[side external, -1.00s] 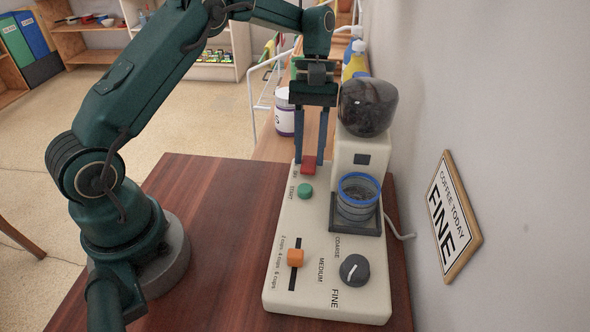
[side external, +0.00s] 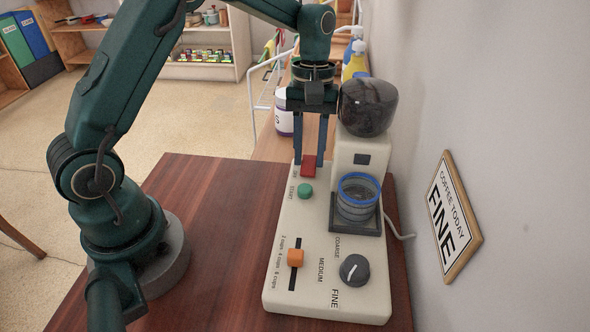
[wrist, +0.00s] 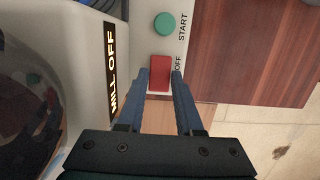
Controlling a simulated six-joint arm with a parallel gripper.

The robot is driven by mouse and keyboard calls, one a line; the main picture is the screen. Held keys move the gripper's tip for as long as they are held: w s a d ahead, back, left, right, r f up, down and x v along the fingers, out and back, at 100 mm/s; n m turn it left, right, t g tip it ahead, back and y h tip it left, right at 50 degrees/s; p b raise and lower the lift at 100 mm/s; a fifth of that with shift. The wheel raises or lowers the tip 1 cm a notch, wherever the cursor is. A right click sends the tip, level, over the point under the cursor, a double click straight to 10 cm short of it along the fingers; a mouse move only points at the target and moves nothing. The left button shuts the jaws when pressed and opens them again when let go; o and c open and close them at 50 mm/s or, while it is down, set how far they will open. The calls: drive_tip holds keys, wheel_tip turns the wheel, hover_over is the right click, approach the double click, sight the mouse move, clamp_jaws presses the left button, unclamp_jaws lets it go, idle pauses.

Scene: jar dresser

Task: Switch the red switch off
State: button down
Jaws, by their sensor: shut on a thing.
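The red switch (side external: 309,166) is at the far end of the cream coffee grinder's (side external: 310,235) base. It also shows in the wrist view (wrist: 160,73), with "OFF" printed beside it. My gripper (side external: 310,162) points down at it. In the wrist view my gripper's blue fingertips (wrist: 160,78) stand on both sides of the red switch, close against it, shut on it. A label reading "MILL OFF" (wrist: 112,66) shows on the machine's upright body in the wrist view. The exact tilt of the switch is hard to tell.
A green START button (side external: 305,191) is just in front of the switch. A bean hopper (side external: 367,107) and a blue-rimmed cup (side external: 358,196) stand close on the right. An orange slider (side external: 295,257) and a dark dial (side external: 355,270) are nearer. The wooden table (side external: 215,215) is clear at left.

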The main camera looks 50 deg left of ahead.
sight(310, 158)
drive_tip(key=c, duration=0.8)
unclamp_jaws()
drive_tip(key=shift+c, duration=0.2)
drive_tip(key=r, duration=0.4)
drive_tip(key=shift+w+a+r, duration=0.3)
drive_tip(key=shift+r, duration=0.25)
